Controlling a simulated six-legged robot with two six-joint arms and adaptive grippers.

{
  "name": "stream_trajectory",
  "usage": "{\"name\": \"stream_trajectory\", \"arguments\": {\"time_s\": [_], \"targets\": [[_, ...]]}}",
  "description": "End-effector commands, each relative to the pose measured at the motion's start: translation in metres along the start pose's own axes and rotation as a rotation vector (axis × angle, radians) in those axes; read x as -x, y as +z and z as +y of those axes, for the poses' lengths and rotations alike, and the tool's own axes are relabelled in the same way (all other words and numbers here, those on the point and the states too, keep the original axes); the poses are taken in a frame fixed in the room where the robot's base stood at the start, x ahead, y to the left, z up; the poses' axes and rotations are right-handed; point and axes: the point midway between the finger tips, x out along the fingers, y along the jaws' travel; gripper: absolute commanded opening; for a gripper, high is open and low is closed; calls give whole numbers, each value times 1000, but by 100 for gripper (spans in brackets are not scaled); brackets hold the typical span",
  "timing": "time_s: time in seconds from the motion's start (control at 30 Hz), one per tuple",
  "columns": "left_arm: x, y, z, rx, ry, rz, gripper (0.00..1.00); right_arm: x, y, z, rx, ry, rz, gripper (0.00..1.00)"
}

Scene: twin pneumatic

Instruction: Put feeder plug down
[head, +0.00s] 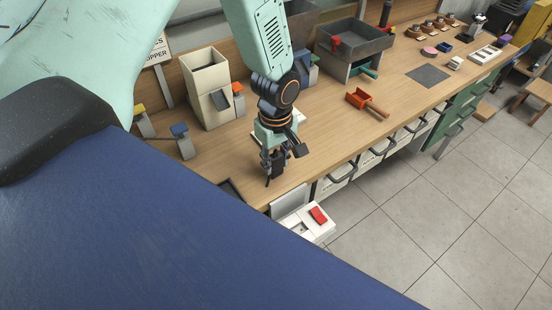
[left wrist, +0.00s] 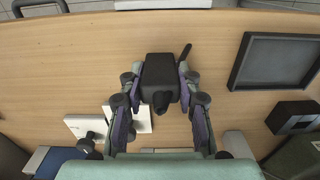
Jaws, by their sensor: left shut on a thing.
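My left gripper (head: 272,160) is shut on the feeder plug, a small black block. In the left wrist view the plug (left wrist: 160,82) sits between the two fingers of the gripper (left wrist: 160,90), with a thin dark stub sticking out to its upper right. The fingers are over the wooden bench top (left wrist: 70,50), near its front edge. In the head view the plug is mostly hidden by the gripper. I cannot tell whether the plug touches the bench. My right gripper is not in view.
A dark-framed panel (left wrist: 275,60) and a black box (left wrist: 292,115) lie at right in the wrist view; white plates (left wrist: 140,120) lie near the fingers. In the head view a cream hopper (head: 208,90), an orange scoop (head: 366,104) and a white box with red button (head: 318,215) stand around.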

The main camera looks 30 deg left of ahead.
Motion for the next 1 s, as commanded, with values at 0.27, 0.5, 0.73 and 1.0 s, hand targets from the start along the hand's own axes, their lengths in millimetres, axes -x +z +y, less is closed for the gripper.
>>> {"name": "stream_trajectory", "arguments": {"time_s": [0.27, 0.5, 0.73, 1.0], "targets": [[-2, 0, 0, 1, 0, 0, 43, -1, 0, 0, 0, 0, 0, 0], [-2, 0, 0, 1, 0, 0, 56, -1, 0, 0, 0, 0, 0, 0], [0, 0, 0, 1, 0, 0, 56, 0, 0, 0, 0, 0, 0, 0], [39, 0, 2, 1, 5, 1, 56, 2, 0, 0, 0, 0, 0, 0]]}}
